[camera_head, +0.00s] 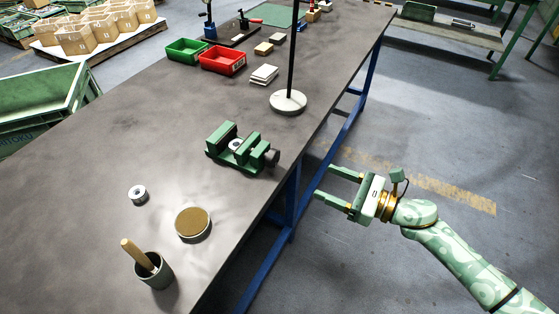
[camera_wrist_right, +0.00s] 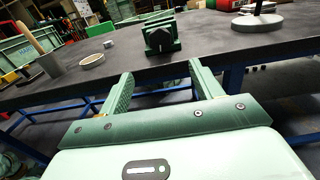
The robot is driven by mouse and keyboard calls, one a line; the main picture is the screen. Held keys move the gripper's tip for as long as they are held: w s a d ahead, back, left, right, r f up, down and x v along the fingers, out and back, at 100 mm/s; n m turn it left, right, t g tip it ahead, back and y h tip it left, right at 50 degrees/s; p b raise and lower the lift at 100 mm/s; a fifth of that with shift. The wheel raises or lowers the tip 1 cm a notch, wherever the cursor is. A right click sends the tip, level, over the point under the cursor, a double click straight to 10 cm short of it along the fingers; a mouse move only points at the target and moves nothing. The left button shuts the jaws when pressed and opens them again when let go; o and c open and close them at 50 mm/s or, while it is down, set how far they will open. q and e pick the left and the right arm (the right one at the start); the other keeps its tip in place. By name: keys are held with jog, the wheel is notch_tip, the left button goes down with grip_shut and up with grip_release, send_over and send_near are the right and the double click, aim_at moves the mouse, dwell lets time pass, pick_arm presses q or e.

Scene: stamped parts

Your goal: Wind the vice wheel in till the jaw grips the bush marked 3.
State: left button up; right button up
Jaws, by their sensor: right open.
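The green vice (camera_head: 222,134) stands on the dark bench near its right edge; it also shows in the right wrist view (camera_wrist_right: 158,24). Its dark wheel (camera_head: 272,158) is on the end facing the bench edge. A pale metal bush (camera_head: 236,145) sits between the jaws; no mark on it is readable, and I cannot tell whether the jaw touches it. A second bush (camera_head: 138,195) lies loose on the bench. My right gripper (camera_head: 325,182) is open and empty, off the bench edge, apart from the wheel, fingers pointing at the bench. My left gripper is out of view.
On the bench (camera_head: 100,150) are a round tan-topped dish (camera_head: 193,223), a pot (camera_head: 157,272) with a wooden handle, a lamp-like stand (camera_head: 288,103), a red bin (camera_head: 222,60) and a green bin (camera_head: 187,50). The floor right of the bench is free around my arm.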

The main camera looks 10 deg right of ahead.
aim_at(276, 161)
jog(key=b+x, duration=0.1)
jog(key=x, duration=1.3)
jog(key=shift+c, duration=0.4)
jog(key=c, duration=0.9)
